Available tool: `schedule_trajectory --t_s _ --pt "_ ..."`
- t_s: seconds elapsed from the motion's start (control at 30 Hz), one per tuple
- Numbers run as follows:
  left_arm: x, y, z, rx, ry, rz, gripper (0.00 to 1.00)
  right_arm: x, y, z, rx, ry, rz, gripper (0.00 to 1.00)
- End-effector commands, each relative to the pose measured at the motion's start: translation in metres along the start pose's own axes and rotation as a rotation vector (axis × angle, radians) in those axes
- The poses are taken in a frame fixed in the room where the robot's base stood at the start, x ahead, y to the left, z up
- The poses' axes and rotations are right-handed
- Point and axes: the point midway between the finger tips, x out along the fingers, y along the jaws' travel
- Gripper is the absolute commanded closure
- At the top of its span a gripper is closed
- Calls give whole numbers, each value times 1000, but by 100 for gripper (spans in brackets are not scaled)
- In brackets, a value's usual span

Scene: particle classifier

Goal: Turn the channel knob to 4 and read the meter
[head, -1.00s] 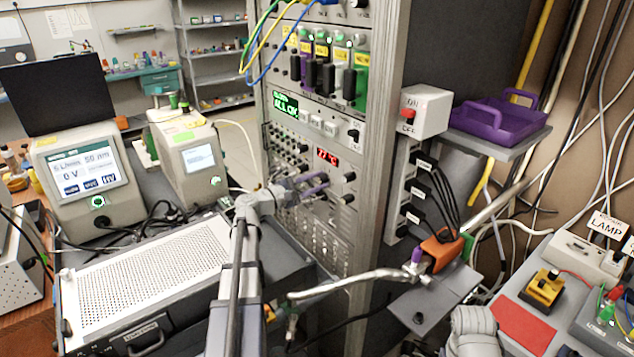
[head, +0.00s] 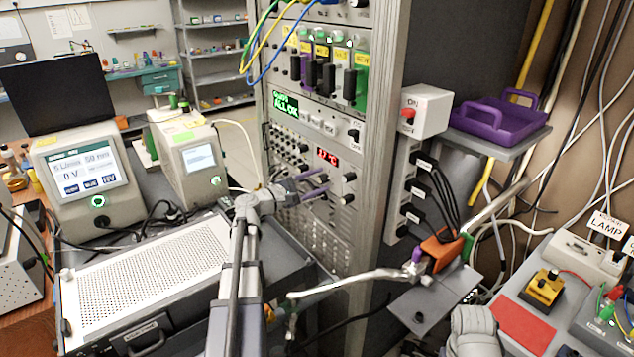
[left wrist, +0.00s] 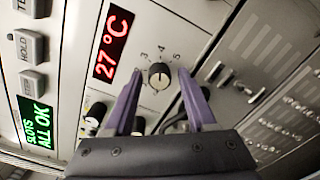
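The channel knob (left wrist: 159,76), a small dark round knob with a light pointer mark, is on the pale panel. My left gripper (head: 327,180) is open at the panel below the meter. In the left wrist view its purple fingers (left wrist: 160,72) stand apart on both sides of the knob, without visible contact. My right gripper is not in view.
Other black knobs (head: 349,177) and a green ALL OK display (head: 286,104) are on the same rack. A perforated grey box (head: 150,283) lies below my left arm. An orange part with a silver pipe (head: 440,250) projects at the right of the rack.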

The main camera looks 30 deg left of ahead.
Motion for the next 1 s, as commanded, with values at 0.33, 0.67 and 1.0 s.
schedule_trajectory --t_s 0.33,0.67,1.0 --pt "-3 0 0 -1 1 1 36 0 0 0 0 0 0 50" --pt "-54 0 1 -1 2 2 36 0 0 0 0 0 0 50" --pt "-78 0 0 -1 0 1 36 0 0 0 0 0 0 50"
